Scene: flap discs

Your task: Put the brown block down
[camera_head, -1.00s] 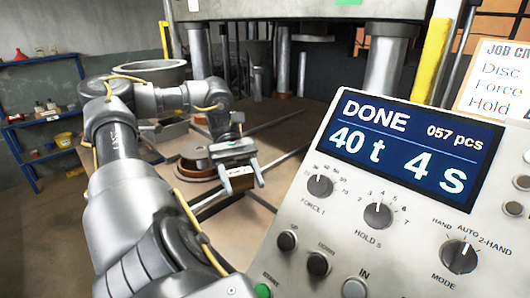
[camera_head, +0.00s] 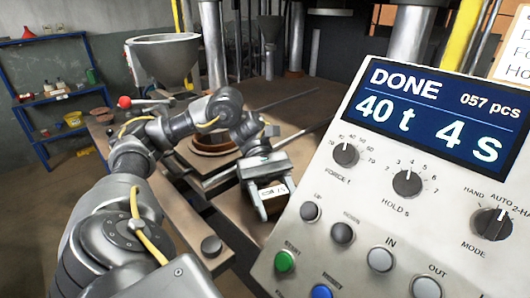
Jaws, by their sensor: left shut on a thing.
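My left gripper (camera_head: 266,188) reaches in from the left and is shut on the brown block (camera_head: 273,206). The block's upper face shows a pale patch with dark marks, and a brown side shows below it; the fingers cover part of it. The gripper is over the table area, left of the control panel. I cannot tell whether the block touches the surface under it. My right gripper is not in view.
A control panel (camera_head: 330,262) fills the right and reads DONE, 40 t, 4 s. A brown ring-shaped part (camera_head: 213,143) lies behind my left arm. A grey hopper (camera_head: 165,62) and metal columns (camera_head: 400,45) stand behind. A blue shelf (camera_head: 35,104) is at far left.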

